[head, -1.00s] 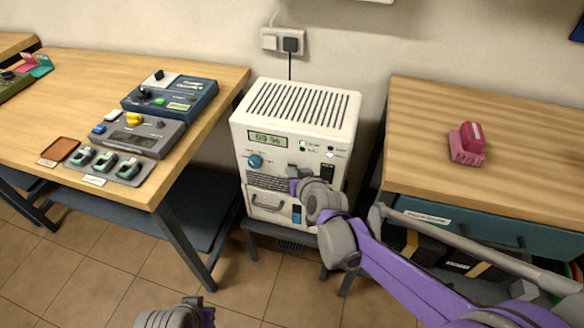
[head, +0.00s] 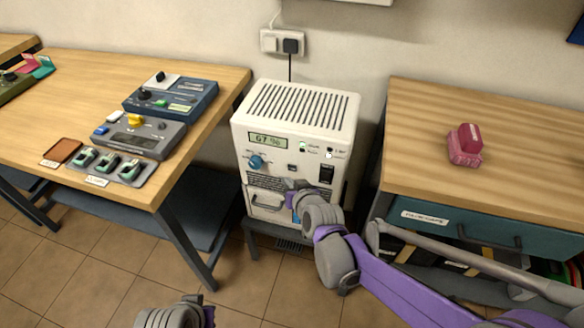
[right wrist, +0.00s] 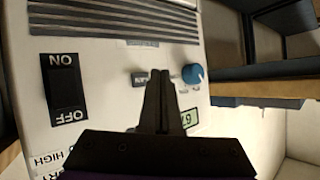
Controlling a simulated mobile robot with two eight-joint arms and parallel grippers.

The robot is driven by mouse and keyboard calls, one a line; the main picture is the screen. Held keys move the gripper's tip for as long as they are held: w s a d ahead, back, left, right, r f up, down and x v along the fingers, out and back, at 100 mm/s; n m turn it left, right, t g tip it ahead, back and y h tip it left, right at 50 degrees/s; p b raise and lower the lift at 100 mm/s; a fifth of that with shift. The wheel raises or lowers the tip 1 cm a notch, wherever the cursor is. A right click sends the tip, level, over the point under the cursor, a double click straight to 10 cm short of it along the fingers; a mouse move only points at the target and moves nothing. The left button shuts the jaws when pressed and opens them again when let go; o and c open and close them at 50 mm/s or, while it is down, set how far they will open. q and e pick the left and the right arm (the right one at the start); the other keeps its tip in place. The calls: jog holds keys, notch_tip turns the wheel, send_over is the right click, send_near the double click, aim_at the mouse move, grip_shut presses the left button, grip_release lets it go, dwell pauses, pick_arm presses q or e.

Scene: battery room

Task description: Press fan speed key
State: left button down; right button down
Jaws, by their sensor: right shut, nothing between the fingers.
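The white unit (head: 245,130) stands between two tables, with a vent grille on top and a display (head: 268,140) reading 67 %. Its front has a blue knob (head: 256,161), a small dark key (head: 292,168) and a black power switch (head: 326,174). The right wrist view shows the small key (right wrist: 139,78) just left of my fingertips, the switch (right wrist: 65,85) further left and the knob (right wrist: 193,74) to the right. My right gripper (head: 290,184) is shut and empty, just below the key in the head view; contact cannot be told. My left gripper (head: 208,312) is partly visible at the bottom edge.
The left table (head: 75,85) bears several instrument boxes and a tray of small green items. The right table (head: 430,120) bears a pink object (head: 465,146) and has a teal drawer (head: 470,228) beneath. A wall socket (head: 282,42) is behind the unit. The floor in front is clear.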

pick_arm(q)
jog(key=shift+s+r+p, duration=0.1)
jog(key=shift+r+p, duration=0.35)
jog(key=shift+r, duration=0.15)
pick_arm(e)
jog(key=s, duration=0.1)
jog(key=s+a, duration=0.1)
jog(key=s, duration=0.1)
